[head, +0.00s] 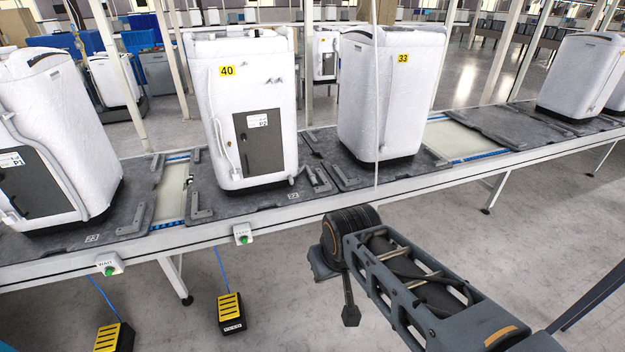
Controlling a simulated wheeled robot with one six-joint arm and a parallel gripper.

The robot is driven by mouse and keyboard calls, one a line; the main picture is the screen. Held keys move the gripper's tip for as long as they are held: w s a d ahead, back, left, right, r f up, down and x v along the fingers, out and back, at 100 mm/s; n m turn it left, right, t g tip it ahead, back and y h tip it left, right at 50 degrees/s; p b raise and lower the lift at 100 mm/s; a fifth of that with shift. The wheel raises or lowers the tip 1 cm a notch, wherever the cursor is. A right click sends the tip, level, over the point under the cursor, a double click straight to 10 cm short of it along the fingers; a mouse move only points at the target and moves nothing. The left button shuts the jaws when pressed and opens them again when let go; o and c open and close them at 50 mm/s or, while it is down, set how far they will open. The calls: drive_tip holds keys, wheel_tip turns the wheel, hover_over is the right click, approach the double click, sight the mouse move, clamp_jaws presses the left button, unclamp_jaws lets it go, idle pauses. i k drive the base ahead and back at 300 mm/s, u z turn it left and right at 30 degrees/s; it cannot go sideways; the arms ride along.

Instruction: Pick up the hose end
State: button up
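A white washing machine labelled 40 (275,90) stands on the conveyor. A pale hose (217,125) runs down its left face; its end near the bottom is too small to tell clearly. Another white machine (60,130) at the left also has a pale hose (45,150) bending across its face. My arm reaches in from the lower right. A dark part with a block-like tip, perhaps my gripper (350,315), hangs below the arm's far joint, in front of the conveyor and apart from the machines. Its fingers cannot be made out, and nothing held shows.
The conveyor (420,183) crosses the view, with grey pallets and more machines, one labelled 33 (385,95). A thin upright pole (377,120) stands before that one. Two yellow-black foot pedals (231,312) (113,338) lie on the floor. Floor at right is mostly clear.

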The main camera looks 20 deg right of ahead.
sight(311, 177)
drive_tip(key=z, duration=0.3)
drive_tip(key=i, duration=2.2)
drive_tip(key=u, duration=0.1)
